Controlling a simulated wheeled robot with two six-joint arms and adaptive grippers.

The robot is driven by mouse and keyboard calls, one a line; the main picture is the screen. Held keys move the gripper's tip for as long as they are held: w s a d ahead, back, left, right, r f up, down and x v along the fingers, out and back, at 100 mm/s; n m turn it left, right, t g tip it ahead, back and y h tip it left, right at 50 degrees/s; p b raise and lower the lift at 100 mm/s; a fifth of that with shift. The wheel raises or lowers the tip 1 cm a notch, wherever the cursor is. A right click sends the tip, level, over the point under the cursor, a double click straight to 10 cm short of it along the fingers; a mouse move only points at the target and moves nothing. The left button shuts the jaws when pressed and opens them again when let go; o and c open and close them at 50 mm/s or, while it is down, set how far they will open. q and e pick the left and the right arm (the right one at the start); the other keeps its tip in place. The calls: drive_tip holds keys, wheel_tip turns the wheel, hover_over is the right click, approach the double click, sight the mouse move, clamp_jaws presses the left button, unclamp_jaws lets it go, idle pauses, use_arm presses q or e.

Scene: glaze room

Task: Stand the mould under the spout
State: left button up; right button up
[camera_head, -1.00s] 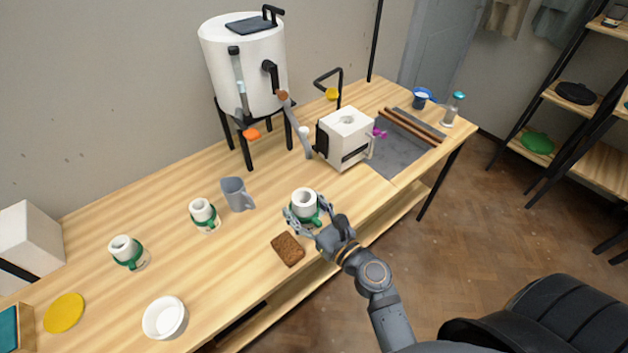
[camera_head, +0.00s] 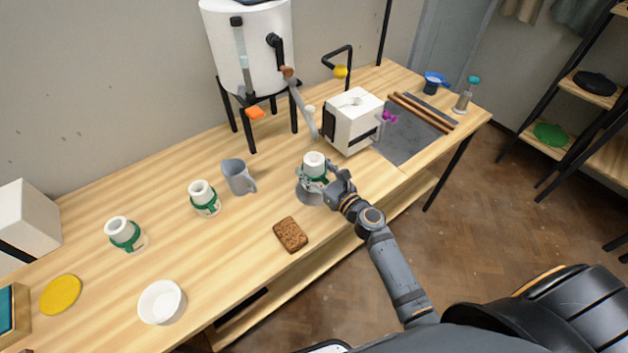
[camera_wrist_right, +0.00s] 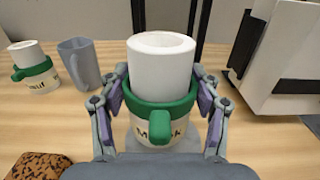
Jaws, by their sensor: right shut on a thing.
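My right gripper (camera_head: 324,186) is shut around a white mould (camera_head: 314,163) with a green band. In the right wrist view the mould (camera_wrist_right: 160,75) stands upright between the two fingers, and dark lettering on its pale lower part is partly covered by the green tab. Its base is hidden, so I cannot tell whether it touches the table. A large white tank (camera_head: 252,50) on black legs stands behind, with a black tap (camera_head: 275,45) and a sloping grey pipe (camera_head: 302,108) on its front. The held mould is in front of and below the pipe. My left gripper is out of view.
Two similar green-banded moulds (camera_head: 204,197) (camera_head: 124,234) and a grey mug (camera_head: 238,177) stand to the left. A brown sponge-like block (camera_head: 290,235) lies in front. A white box-shaped device (camera_head: 354,120) stands close behind right. A white bowl (camera_head: 161,303) is front left.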

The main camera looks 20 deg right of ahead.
drive_tip(key=shift+w+d+f, duration=0.1)
drive_tip(key=shift+w+f, duration=0.1)
drive_tip(key=f+b, duration=0.1)
drive_tip(key=f, duration=0.1)
drive_tip(key=f+b, duration=0.1)
drive_tip(key=f, duration=0.1)
drive_tip(key=shift+w+d, duration=0.1)
drive_tip(key=shift+w, duration=0.3)
drive_tip(key=shift+r, duration=0.1)
drive_tip(key=shift+s+f+b, duration=0.1)
drive_tip(key=shift+f+b, duration=0.1)
drive_tip(key=shift+b, duration=0.15)
drive_tip(key=o, duration=1.3)
